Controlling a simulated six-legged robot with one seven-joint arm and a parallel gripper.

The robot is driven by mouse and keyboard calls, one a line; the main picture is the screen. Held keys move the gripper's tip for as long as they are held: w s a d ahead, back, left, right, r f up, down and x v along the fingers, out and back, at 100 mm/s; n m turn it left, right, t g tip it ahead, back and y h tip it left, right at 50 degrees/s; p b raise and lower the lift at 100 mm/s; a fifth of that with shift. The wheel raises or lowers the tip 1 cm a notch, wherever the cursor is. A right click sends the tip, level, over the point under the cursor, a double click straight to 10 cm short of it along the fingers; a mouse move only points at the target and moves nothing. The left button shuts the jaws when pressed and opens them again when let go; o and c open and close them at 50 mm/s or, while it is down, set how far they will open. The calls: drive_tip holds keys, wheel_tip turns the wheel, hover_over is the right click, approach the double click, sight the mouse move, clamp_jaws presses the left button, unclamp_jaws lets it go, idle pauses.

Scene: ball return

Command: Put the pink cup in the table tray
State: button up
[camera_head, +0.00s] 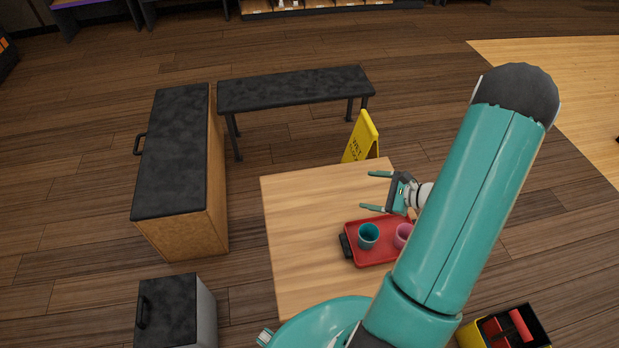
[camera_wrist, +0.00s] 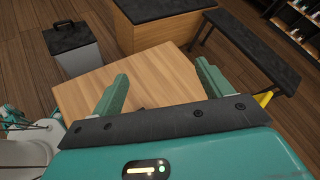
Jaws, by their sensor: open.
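The pink cup (camera_head: 403,235) stands in the red table tray (camera_head: 377,257), at its right side, partly hidden by my arm in the head view. A teal cup (camera_head: 368,235) stands in the same tray to its left. The tray lies on the light wooden table (camera_head: 306,225). My gripper (camera_head: 370,191) is open and empty, beyond the tray's far edge and apart from both cups. In the wrist view my gripper's fingers (camera_wrist: 162,85) are spread wide over the table top (camera_wrist: 150,78), with nothing between them. The cups do not show there.
A wooden cabinet with a dark top (camera_head: 172,150) and a black bench (camera_head: 295,88) stand beyond the table. A yellow wet floor sign (camera_head: 361,139) is behind it. A grey bin (camera_head: 177,310) is at lower left, a yellow-black box (camera_head: 503,328) at lower right. The table's left part is clear.

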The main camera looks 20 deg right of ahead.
drive_tip(key=s+a+r+n+g, duration=0.1)
drive_tip(key=a+r+n+g, duration=0.6)
drive_tip(key=a+r+n, duration=0.75)
drive_tip(key=s+a+r+n+t+h, duration=0.1)
drive_tip(key=s+a+r+n+h, duration=0.3)
drive_tip(key=r, duration=0.4)
drive_tip(key=s+a+r+n+t+h, duration=0.1)
drive_tip(key=s+a+r+n+h, duration=0.2)
drive_tip(key=s+a+r+n, duration=0.2)
wheel_tip(320, 180, up, 3)
drive_tip(key=shift+s+a+f+h, duration=0.15)
drive_tip(key=shift+s+a+h, duration=0.25)
drive_tip(key=shift+s+a, duration=0.3)
